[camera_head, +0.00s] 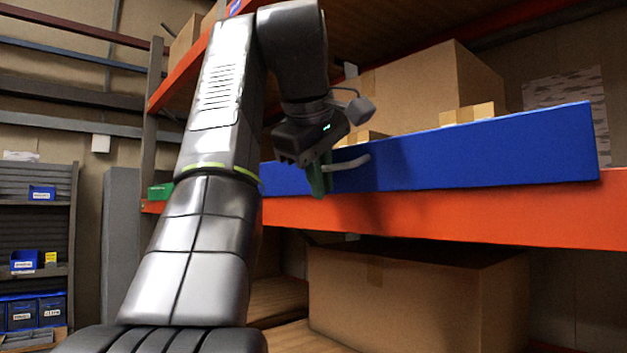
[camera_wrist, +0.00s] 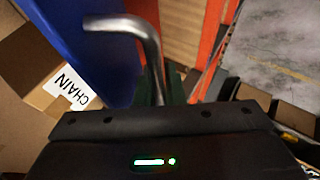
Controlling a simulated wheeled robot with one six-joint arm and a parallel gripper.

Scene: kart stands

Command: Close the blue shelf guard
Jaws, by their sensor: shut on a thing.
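The blue shelf guard (camera_head: 480,151) is a long flat panel along the front of the shelf, just above the orange beam. A grey bent handle (camera_head: 352,163) sticks out from its face. My gripper (camera_head: 319,178) is at the handle, in front of the guard, with its green fingers shut on the handle's end. In the wrist view the handle (camera_wrist: 135,27) runs from the blue guard (camera_wrist: 85,45) and bends down between the fingers (camera_wrist: 160,88). The fingers partly hide the handle's end.
Cardboard boxes (camera_head: 425,88) stand on the shelf behind the guard. The orange beam (camera_head: 450,215) runs below it, with a large box (camera_head: 400,295) on the lower shelf. A grey rack with blue bins (camera_head: 42,192) stands at the left. A box marked CHAIN (camera_wrist: 62,82) lies close behind the guard.

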